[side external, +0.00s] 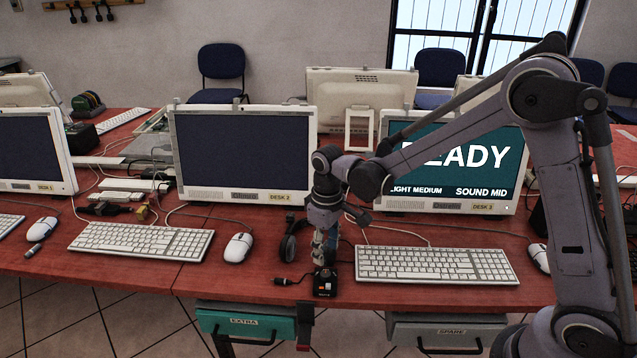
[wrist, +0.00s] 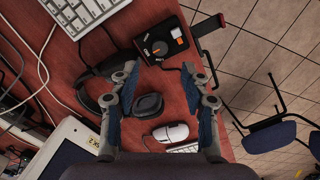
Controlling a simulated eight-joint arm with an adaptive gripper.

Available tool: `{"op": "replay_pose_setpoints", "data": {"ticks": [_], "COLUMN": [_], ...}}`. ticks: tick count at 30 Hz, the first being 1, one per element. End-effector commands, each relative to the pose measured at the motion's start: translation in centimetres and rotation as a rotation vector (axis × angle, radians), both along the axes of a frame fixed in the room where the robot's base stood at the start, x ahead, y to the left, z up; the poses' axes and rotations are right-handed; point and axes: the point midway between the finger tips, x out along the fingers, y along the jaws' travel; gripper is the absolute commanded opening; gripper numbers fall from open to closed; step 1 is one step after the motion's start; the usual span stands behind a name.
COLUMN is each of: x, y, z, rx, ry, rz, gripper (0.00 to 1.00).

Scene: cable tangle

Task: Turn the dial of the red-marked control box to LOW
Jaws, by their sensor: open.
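The black control box (wrist: 160,40) lies on the red desk near its front edge in the wrist view. It has a round dark dial (wrist: 159,48) and a small orange-red mark (wrist: 176,31); I cannot read the dial's setting. In the side external view, the box (side external: 325,291) sits left of a keyboard, under my gripper. My gripper (wrist: 160,70) is open and empty, pointing down, with its fingertips just short of the box in the wrist view. The monitor (side external: 455,160) shows "READY", "LIGHT MEDIUM" and "SOUND MID".
Black headphones (wrist: 148,106) lie beside the box, with one ear cup between my fingers in the wrist view. A keyboard (side external: 435,265) is close to the right, and a white mouse (side external: 239,247) is to the left. Cables cross the desk. A teal drawer (side external: 245,322) hangs below.

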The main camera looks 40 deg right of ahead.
Motion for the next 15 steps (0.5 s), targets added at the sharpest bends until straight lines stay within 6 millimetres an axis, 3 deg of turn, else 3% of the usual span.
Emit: {"op": "replay_pose_setpoints", "data": {"ticks": [6, 15], "x": [0.0, 0.0], "y": [0.0, 0.0], "z": [3.2, 4.6], "rx": [0.0, 0.0], "ry": [0.0, 0.0], "rz": [0.0, 0.0], "gripper": [0.47, 0.47]}}
